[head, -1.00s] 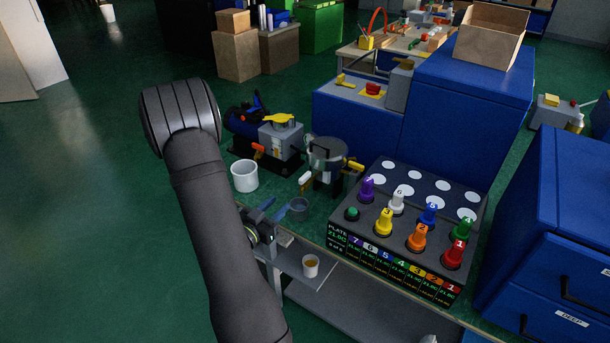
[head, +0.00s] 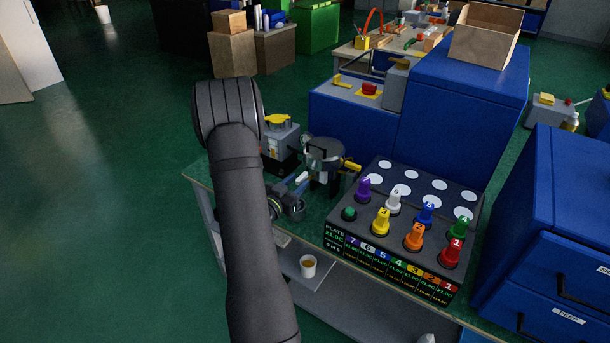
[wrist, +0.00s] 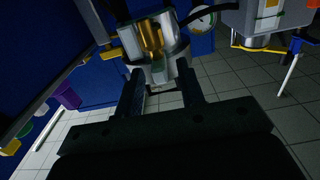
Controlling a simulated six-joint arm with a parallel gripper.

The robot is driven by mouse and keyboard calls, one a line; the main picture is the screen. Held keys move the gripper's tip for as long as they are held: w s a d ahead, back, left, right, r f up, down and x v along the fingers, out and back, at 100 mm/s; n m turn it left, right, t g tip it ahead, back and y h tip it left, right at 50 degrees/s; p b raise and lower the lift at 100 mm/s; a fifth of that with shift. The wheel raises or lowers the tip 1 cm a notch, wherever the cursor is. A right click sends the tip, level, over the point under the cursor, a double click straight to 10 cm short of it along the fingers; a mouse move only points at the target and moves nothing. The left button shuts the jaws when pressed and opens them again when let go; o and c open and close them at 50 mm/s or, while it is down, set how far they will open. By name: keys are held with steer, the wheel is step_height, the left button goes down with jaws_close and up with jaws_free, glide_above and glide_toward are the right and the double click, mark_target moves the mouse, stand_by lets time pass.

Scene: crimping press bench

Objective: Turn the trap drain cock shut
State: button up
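The grey trap pot (head: 324,152) stands on the bench behind my gripper, with a yellow handle (head: 352,165) on its right. A small white lever (head: 302,177) low on its front left looks like the drain cock, though I cannot be sure. My gripper (head: 297,186) is close to this lever. In the wrist view my gripper (wrist: 160,78) has its two fingers apart, pointing at the metal pot (wrist: 157,48) with its brass part. A pale grey end lies between the fingertips. I see no finger closed on it. My arm hides part of the bench.
A grey machine with a yellow top (head: 278,135) stands left of the pot, partly behind my arm. The panel of coloured numbered knobs (head: 405,225) is at right. A cup (head: 308,266) sits on the lower shelf. Blue cabinets (head: 465,120) stand behind.

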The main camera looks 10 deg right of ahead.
mark_target(307, 173)
steer(key=x, duration=0.5)
steer(key=shift+w, duration=0.1)
jaws_close()
